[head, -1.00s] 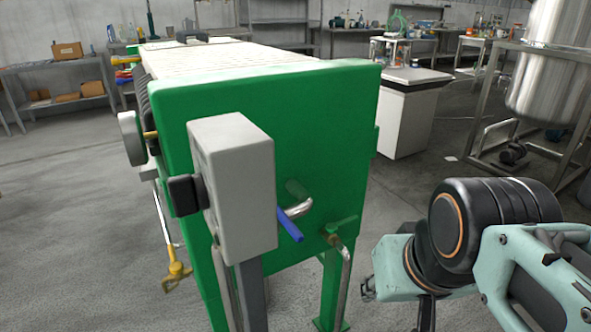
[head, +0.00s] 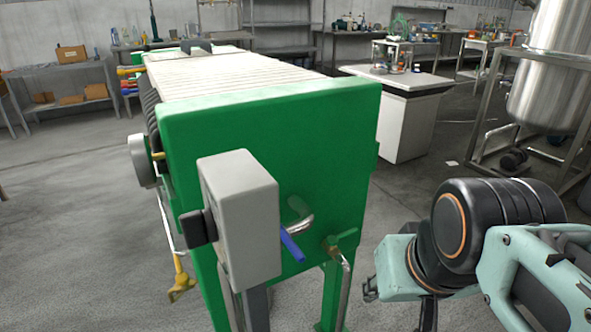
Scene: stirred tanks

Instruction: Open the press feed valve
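The green press (head: 270,130) fills the middle of the head view. At its near end, a lever with a blue handle (head: 291,246) sits by a bent metal pipe (head: 303,223), partly hidden behind a grey box. To its right, a valve with a green handle (head: 343,238) sits on a downward pipe. A yellow valve (head: 181,284) hangs low on a pipe at the press's left side. I cannot tell from labels which is the feed valve. My arm is at the lower right, apart from the press. My gripper's fingers are not visible.
The grey box (head: 240,215) on a post stands in front of the press's near end. A white cabinet (head: 405,125) stands behind right, and a steel tank (head: 553,75) in a frame at the far right. Floor is clear at left and between press and tank.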

